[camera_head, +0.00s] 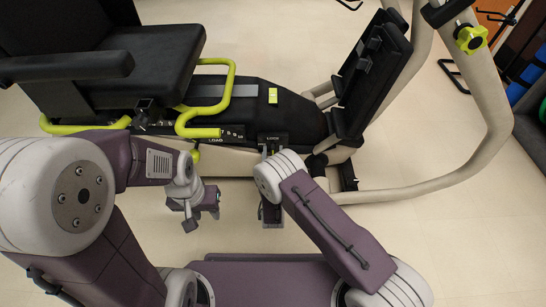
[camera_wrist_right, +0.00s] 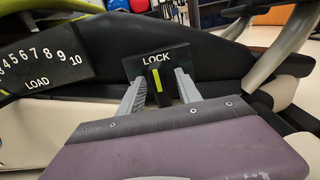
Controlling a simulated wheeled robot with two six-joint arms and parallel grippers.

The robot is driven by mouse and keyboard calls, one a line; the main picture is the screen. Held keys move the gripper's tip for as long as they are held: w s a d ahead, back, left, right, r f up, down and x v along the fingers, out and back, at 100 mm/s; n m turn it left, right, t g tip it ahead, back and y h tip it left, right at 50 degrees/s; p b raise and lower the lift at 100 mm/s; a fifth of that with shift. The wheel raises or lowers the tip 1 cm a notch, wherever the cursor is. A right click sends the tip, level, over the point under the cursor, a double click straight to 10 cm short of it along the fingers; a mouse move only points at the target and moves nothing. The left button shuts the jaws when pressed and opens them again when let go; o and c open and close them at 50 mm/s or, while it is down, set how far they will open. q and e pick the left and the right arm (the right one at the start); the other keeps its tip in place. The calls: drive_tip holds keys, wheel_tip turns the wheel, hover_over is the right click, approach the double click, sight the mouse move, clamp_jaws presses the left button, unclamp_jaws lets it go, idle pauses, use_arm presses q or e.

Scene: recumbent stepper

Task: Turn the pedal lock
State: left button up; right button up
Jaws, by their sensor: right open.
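The pedal lock is a dark panel marked LOCK (camera_wrist_right: 178,61) on the side of the stepper; it also shows in the head view (camera_head: 273,138). A narrow black lever with a yellow-green stripe (camera_wrist_right: 158,80) stands upright on it. My right gripper (camera_wrist_right: 159,88) is open, with one grey finger on each side of the lever. I cannot tell whether either finger touches it. In the head view my own arm hides most of that gripper. My left gripper (camera_head: 194,217) hangs over the floor to the left, apart from the stepper; its jaw opening is unclear.
A numbered LOAD panel (camera_wrist_right: 40,57) sits left of the lock. The black seat (camera_head: 145,60) and a yellow-green handle (camera_head: 222,92) are at the upper left. Black pedals (camera_head: 371,75) and a beige frame tube (camera_head: 420,185) stand to the right. The floor (camera_head: 470,230) at lower right is clear.

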clamp_jaws()
